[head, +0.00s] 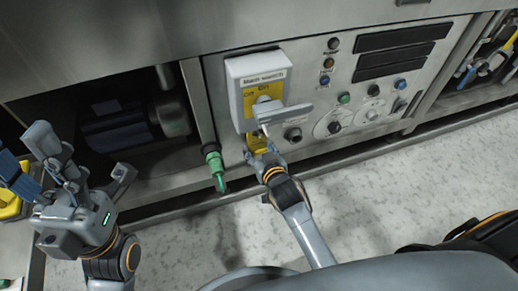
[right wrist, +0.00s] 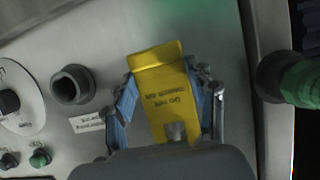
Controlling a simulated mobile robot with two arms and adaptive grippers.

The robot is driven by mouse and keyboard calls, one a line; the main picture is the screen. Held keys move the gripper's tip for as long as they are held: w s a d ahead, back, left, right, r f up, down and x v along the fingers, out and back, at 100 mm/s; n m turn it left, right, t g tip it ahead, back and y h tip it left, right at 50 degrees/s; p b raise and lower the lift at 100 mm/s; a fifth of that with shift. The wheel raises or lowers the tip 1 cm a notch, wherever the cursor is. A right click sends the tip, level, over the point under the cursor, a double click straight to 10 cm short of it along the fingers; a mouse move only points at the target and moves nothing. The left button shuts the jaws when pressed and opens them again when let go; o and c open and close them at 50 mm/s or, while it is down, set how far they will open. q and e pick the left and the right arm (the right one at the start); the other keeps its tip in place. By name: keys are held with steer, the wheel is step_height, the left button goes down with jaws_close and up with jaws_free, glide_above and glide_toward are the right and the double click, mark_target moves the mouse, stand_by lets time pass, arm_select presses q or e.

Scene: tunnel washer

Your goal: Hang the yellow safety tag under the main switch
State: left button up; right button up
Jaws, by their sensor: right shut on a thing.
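The main switch (head: 238,92) is a pale box on the machine panel, with a yellow Off/On plate and a large grey handle pointing right. The yellow safety tag (head: 257,142) is just below it. My right gripper (head: 262,156) is shut on the tag from below. In the right wrist view the tag (right wrist: 163,90) stands between the two blue-padded fingers (right wrist: 165,108), slightly tilted, its printed text upside down. Whether the tag touches the panel or hangs on anything, I cannot tell. My left gripper (head: 84,163) is at the left, fingers apart and empty.
A green-handled valve (head: 213,160) is close left of the tag. A dark round socket (head: 293,134), dials and buttons are on the panel to the right. A dark open bay with machinery (head: 120,125) lies left. The speckled floor (head: 400,170) in front is clear.

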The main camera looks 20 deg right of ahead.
steer(key=o, duration=1.1)
steer(key=shift+c, duration=0.2)
steer(key=v, duration=1.2)
